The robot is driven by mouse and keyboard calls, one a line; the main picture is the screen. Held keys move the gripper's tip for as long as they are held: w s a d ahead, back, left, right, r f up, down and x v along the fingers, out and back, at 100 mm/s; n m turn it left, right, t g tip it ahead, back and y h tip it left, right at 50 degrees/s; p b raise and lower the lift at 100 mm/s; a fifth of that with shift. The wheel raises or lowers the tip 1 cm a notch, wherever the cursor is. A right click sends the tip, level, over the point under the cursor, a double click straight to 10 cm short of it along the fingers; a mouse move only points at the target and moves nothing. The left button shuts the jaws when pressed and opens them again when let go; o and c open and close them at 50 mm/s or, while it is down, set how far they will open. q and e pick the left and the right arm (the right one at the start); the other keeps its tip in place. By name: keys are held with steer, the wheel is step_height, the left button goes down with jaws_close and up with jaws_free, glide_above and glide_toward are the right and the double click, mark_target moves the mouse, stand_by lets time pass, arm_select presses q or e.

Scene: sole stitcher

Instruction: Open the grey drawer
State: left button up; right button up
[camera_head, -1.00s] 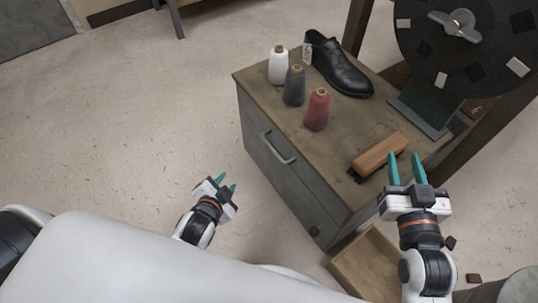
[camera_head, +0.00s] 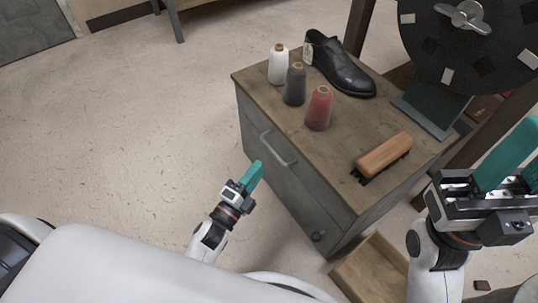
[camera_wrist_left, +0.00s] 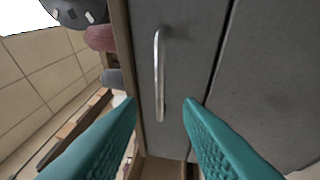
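The grey drawer (camera_head: 262,157) is in the front of the wooden-topped cabinet and looks flush with it. Its metal bar handle (camera_head: 279,150) is seen in the head view. In the left wrist view the handle (camera_wrist_left: 158,75) stands upright in the picture, ahead of and between my finger pads. My left gripper (camera_head: 257,171) is open and empty, in front of the drawer, just short of the handle. My right gripper (camera_head: 528,150) is open and empty at the right edge of the head view, beside the cabinet; its fingertips are partly cut off.
On the cabinet top (camera_head: 335,150) stand white (camera_head: 278,65), dark grey (camera_head: 295,85) and red (camera_head: 319,108) thread cones, a black shoe (camera_head: 340,68) and a wooden brush (camera_head: 386,155). A wooden box (camera_head: 370,270) is low at the cabinet's near end. Floor on the left is clear.

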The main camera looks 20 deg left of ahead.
arm_select(q)
steer(key=b+x, duration=0.1)
steer(key=x, duration=0.5)
steer(key=shift+w, duration=0.35)
steer(key=shift+d, duration=0.1)
jaws_close()
